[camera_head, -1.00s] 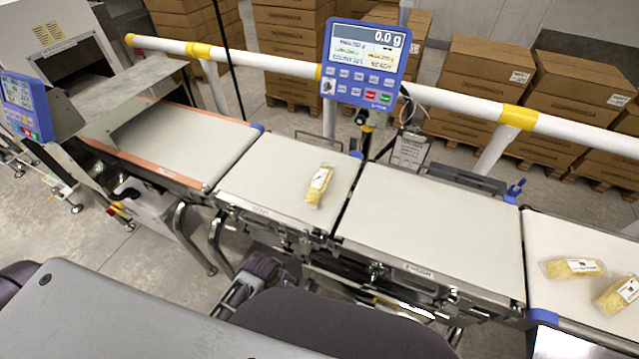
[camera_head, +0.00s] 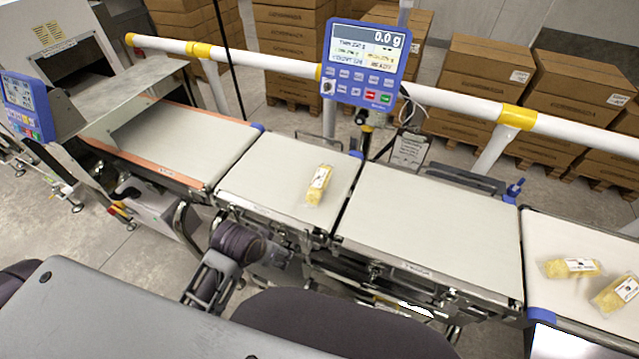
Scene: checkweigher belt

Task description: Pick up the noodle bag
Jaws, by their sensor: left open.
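A noodle bag (camera_head: 319,186), clear with yellow contents and a white label, lies on the second belt section (camera_head: 270,165) near its right side. Two similar bags, one noodle bag (camera_head: 570,267) and another (camera_head: 616,294), lie on the belt at the far right. My left gripper (camera_head: 208,282) is low in front of the belts, below and left of the single bag. It is open, apart from every bag, and its fingertips are hard to make out. My right gripper is not in view.
A blue display panel (camera_head: 362,62) reading 0.0 g stands behind the belts on a white rail (camera_head: 455,100) with yellow bands. The wide belt section (camera_head: 430,230) right of the single bag is empty. A metal hood (camera_head: 125,95) stands at left. Stacked cartons (camera_head: 480,75) stand behind.

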